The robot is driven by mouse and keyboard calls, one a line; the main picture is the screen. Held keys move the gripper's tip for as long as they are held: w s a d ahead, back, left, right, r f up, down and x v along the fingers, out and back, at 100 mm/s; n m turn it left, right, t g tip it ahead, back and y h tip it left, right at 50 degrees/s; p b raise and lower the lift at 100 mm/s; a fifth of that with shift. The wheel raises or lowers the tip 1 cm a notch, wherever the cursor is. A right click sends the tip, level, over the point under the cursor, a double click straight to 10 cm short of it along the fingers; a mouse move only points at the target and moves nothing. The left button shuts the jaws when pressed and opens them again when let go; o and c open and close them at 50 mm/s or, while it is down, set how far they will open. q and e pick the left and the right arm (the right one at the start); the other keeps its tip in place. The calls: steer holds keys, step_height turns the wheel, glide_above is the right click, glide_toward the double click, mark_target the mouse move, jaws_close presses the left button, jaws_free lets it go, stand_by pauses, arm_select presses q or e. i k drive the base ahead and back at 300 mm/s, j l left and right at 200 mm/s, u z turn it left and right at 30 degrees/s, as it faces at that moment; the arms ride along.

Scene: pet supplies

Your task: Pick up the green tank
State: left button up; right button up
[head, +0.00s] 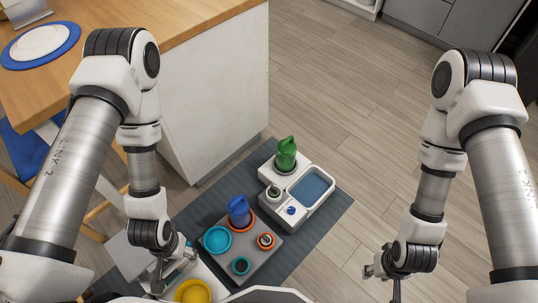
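The green tank (286,155) stands upright on the back part of a white pet waterer (311,172), which has a blue basin (311,187) on its right. My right gripper (383,281) is low in the head view, to the right of the waterer and well apart from the tank. Its fingers look spread and empty. My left gripper (172,272) is at the lower left, beside the grey feeder and far from the tank. Its fingers are small and partly hidden, so I cannot tell their opening.
A grey feeder (262,256) with a blue tank (239,211), a teal bowl (217,239) and orange-rimmed parts sits in front of the waterer on a dark mat (326,222). A yellow bowl (193,292) is at the bottom. A white counter (222,92) stands behind left. Floor at right is clear.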

mark_target(287, 149)
steer(key=i+l+u, duration=0.1)
steer(key=i+l, duration=0.15)
steer(key=i+l+u, duration=0.15)
steer(key=l, duration=0.25)
steer(key=i+l+u, duration=0.1)
steer(key=i+l, duration=0.15)
steer(key=l, duration=0.15)
steer(key=i+l+u, duration=0.1)
steer(key=l, duration=0.25)
steer(key=i+l+u, duration=0.1)
steer(key=i+l, duration=0.2)
steer(key=l, duration=0.1)
